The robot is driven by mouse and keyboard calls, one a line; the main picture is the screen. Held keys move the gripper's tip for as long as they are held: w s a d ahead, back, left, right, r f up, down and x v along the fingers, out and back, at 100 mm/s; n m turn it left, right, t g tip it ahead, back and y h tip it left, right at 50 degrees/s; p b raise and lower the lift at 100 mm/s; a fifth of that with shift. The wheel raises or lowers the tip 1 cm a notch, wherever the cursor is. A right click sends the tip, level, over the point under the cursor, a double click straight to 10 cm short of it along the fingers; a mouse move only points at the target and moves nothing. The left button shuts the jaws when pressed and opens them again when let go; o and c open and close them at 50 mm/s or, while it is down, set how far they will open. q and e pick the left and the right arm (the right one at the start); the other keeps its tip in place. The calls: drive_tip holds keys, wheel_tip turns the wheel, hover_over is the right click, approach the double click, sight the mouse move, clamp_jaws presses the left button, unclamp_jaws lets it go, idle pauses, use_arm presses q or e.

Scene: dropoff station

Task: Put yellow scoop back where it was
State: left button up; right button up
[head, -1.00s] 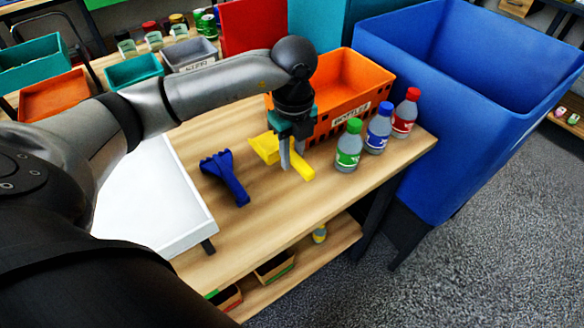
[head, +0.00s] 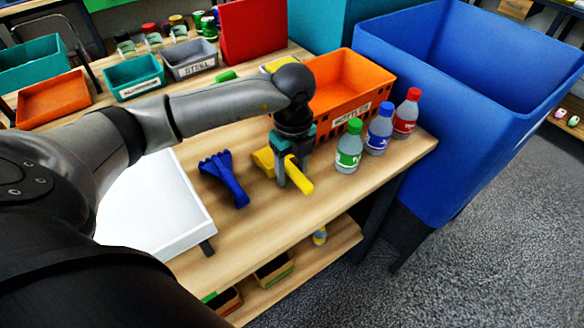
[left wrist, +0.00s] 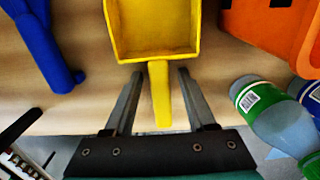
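The yellow scoop (head: 263,160) lies on the wooden table, its handle pointing toward the front edge. My left gripper (head: 292,185) is over its handle. In the left wrist view, the scoop (left wrist: 155,35) has its pan facing the camera, and the fingers of my left gripper (left wrist: 159,76) stand apart on either side of the handle, with a visible gap on each side. My right gripper is not in view.
An orange crate (head: 345,122) stands behind the scoop. Green-capped (head: 349,148), blue-capped (head: 378,130) and red-capped (head: 406,115) bottles stand to the right. A white tray (head: 160,205) is at the left. A large blue bin (head: 455,140) stands beyond the table's right end.

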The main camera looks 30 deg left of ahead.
sight(293, 169)
use_arm(q)
drive_tip(key=shift+r, duration=0.35)
wheel_tip(293, 169, up, 12)
drive_tip(key=p, duration=0.2)
drive_tip(key=shift+f, duration=0.15)
drive_tip(key=shift+d, duration=0.15)
